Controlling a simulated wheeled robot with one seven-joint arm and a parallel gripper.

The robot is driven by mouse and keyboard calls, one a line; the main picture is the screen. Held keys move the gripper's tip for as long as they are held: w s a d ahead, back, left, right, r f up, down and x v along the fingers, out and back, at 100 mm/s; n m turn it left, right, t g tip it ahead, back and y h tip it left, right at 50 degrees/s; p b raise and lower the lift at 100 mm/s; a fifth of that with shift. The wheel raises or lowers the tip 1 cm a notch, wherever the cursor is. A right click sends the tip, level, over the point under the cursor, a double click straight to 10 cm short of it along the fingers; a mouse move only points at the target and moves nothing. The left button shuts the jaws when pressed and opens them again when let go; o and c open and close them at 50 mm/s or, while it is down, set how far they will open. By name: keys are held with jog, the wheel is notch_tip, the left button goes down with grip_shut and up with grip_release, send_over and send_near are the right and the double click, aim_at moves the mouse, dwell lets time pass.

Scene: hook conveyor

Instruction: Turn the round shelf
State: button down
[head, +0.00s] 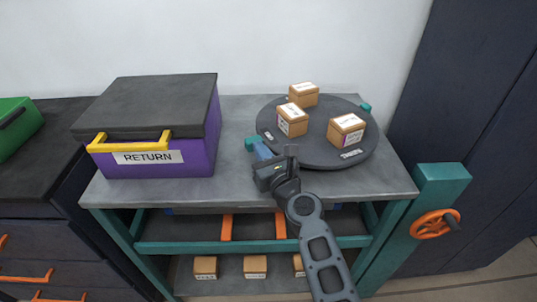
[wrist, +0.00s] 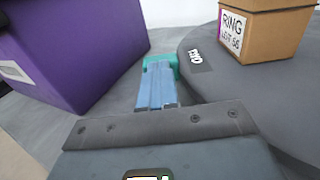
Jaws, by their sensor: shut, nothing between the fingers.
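The round shelf (head: 290,150) is a dark grey turntable on the right half of the grey table. Several small brown labelled boxes stand on it, one of them a front box (head: 347,130). Teal knobs stick out at its rim, one at the back right (head: 366,107). My gripper (head: 256,148) is at the left front edge of the disc, its blue fingers shut and empty. In the wrist view my gripper (wrist: 158,85) points along the disc's rim (wrist: 200,85), close to it. A teal piece (wrist: 163,62) shows at the fingertips; I cannot tell whether they touch it.
A purple box (head: 190,165) with a dark lid, yellow handle and RETURN label stands left on the table (head: 235,185). A teal post with an orange handwheel (head: 435,223) is at the right. Boxes (head: 255,266) sit on the lower shelf. A dark cabinet stands right.

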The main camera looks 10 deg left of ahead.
aim_at(251, 139)
jog(key=shift+w+a+m+t+h, duration=0.8)
jog(key=shift+w+a+m+h, duration=0.15)
jog(key=shift+a+h, duration=0.3)
jog(key=shift+w+a, duration=0.15)
jog(key=shift+w, duration=0.15)
jog(key=shift+w+a+m+h+b, duration=0.1)
jog(key=shift+w+m+h+b, duration=0.15)
jog(key=shift+h+b, duration=0.1)
jog(key=shift+w+a+t, duration=0.15)
jog(key=shift+a+t, duration=0.05)
jog(key=shift+t, duration=0.1)
jog(key=shift+w+a+m+t+h+b, duration=0.4)
jog(key=shift+w+a+m+h+b, duration=0.3)
jog(key=shift+h, duration=0.3)
jog(key=shift+w+a+m+h+b, duration=0.35)
jog(key=shift+w+m+h+b, duration=0.2)
jog(key=shift+w+b, duration=0.2)
jog(key=shift+w+h, duration=0.1)
jog(key=shift+h, duration=0.15)
jog(key=shift+w+r, duration=0.15)
jog(key=shift+r, duration=0.15)
jog(key=shift+d, duration=0.1)
